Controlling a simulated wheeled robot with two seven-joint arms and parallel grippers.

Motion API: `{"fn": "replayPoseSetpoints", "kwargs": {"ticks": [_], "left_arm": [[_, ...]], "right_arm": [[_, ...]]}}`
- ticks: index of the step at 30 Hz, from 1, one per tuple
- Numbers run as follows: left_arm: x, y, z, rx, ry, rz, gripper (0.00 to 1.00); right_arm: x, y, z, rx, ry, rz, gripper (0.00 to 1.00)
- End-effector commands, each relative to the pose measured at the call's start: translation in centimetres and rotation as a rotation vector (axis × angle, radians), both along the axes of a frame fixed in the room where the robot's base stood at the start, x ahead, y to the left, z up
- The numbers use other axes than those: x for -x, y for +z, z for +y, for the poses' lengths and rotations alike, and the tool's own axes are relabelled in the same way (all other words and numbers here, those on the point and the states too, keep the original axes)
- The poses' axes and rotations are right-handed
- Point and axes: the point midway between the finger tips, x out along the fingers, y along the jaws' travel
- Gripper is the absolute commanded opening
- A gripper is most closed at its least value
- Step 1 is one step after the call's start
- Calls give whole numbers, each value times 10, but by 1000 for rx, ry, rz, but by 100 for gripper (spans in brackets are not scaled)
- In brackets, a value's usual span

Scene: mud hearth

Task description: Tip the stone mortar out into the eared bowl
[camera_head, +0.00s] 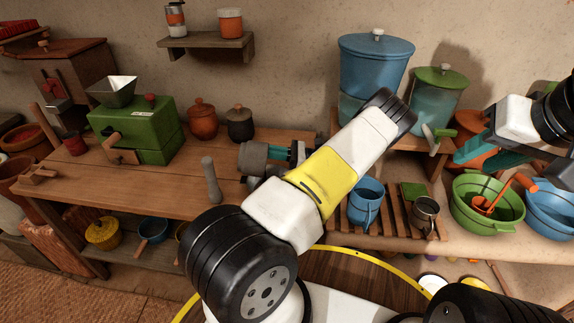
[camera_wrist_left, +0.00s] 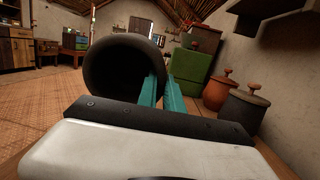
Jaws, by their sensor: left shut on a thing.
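The grey stone mortar (camera_head: 254,158) is held by my left gripper (camera_head: 282,153) above the right part of the wooden table. In the left wrist view the mortar (camera_wrist_left: 122,75) lies tilted on its side, its dark round mouth towards the camera. The teal fingers (camera_wrist_left: 162,92) are shut at its right edge. Its contents cannot be made out. The eared bowl, seemingly the green bowl (camera_head: 460,213) with small side handles, stands at the right with an orange ladle in it. My right gripper (camera_head: 474,158) is above that bowl, its fingers apart and empty.
A grey pestle (camera_head: 211,180) stands on the table (camera_head: 170,195) left of the mortar. A green mill (camera_head: 150,128) and two lidded jars (camera_head: 240,124) are behind. A blue mug (camera_head: 366,203) and metal cup (camera_head: 425,216) stand on a slatted rack. A blue bowl (camera_head: 552,210) is at the far right.

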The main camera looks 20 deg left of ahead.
Motion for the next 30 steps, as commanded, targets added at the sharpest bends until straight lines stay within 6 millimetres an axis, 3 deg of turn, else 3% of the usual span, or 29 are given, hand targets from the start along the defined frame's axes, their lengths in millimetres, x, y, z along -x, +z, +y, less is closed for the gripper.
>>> {"fn": "replayPoseSetpoints", "kwargs": {"ticks": [30], "left_arm": [[-2, 12, -5, -105, 0, 36, 0]], "right_arm": [[0, 0, 0, 0, 0, 0, 36]]}}
